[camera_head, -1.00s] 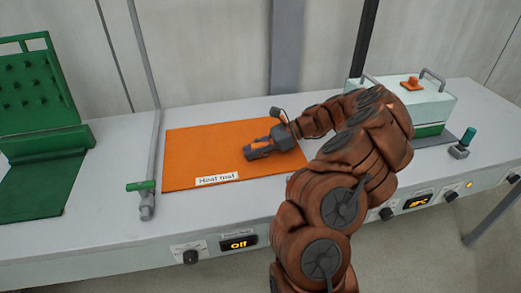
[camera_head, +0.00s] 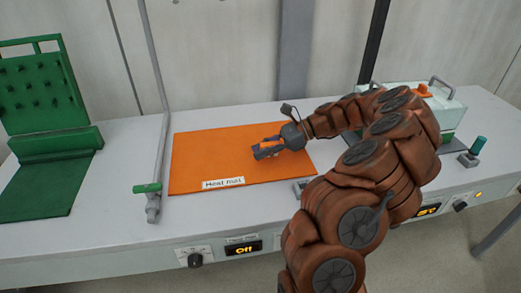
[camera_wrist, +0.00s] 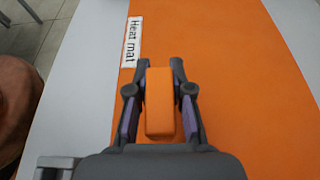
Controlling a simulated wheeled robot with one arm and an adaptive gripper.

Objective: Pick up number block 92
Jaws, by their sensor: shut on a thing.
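An orange block (camera_wrist: 160,102) with rounded edges sits between the fingers of my gripper (camera_wrist: 159,85) in the wrist view. No number shows on its visible face, so I cannot read whether it is 92. My gripper (camera_head: 264,152) is shut on it over the orange heat mat (camera_head: 210,150). In the head view the block is only a small orange patch between the dark fingers. I cannot tell whether the block touches the mat. The mat also fills much of the wrist view (camera_wrist: 250,100), with its "Heat mat" label (camera_wrist: 134,42).
A green pegboard stand (camera_head: 45,90) is at the left. A grey pipe with a green-handled valve (camera_head: 148,188) stands left of the mat. A pale box with an orange knob (camera_head: 424,90) is at the right. A display (camera_head: 243,248) on the front panel reads Off.

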